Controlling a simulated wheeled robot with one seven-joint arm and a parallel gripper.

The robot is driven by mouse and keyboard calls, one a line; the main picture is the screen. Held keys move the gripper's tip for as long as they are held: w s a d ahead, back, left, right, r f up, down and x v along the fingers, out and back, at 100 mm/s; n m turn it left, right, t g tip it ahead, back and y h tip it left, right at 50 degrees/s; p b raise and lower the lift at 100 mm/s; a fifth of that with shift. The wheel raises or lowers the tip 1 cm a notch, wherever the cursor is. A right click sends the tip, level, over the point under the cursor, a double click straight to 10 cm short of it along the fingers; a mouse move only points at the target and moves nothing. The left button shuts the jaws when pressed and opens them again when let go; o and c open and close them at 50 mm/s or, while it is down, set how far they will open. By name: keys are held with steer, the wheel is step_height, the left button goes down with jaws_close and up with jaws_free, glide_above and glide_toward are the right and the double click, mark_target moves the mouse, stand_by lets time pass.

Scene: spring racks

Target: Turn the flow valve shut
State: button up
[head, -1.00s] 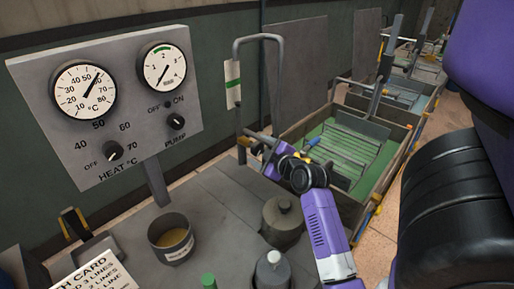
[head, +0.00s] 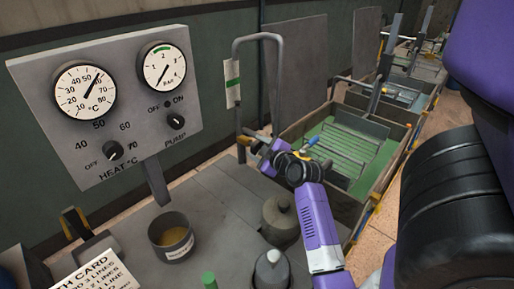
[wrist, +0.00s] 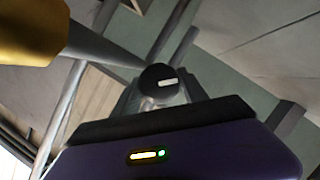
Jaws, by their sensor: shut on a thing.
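My gripper (head: 262,145) is shut at the pipework beside the tank, to the right of the control panel. In the wrist view my grey fingers close at a black round knob with a white mark (wrist: 160,79), which looks like the flow valve. The exact contact is partly hidden by the fingers. A tapered grey rod with a yellow end (wrist: 28,30) reaches in from the upper left of the wrist view, close to the camera. I cannot tell whether it belongs to the valve.
The grey panel (head: 80,140) carries two dials and the heat and pump knobs. A can (head: 171,240), a lidded pot (head: 279,215) and a bottle (head: 271,274) stand on the bench. A green-lined tank (head: 385,185) with a wire rack lies behind my arm.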

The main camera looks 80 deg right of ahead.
steer(key=shift+s+r+m+y+p, duration=0.1)
steer(key=shift+r+m+y+p, duration=0.1)
steer(key=shift+m+y+p, duration=0.4)
steer(key=shift+f+m+p, duration=0.2)
steer(key=shift+m+p, duration=0.15)
steer(key=shift+m, duration=0.05)
steer(key=o, duration=1.3)
steer(key=shift+b+v, duration=0.8)
steer(key=shift+v, duration=3.05)
steer(key=shift+o, duration=0.2)
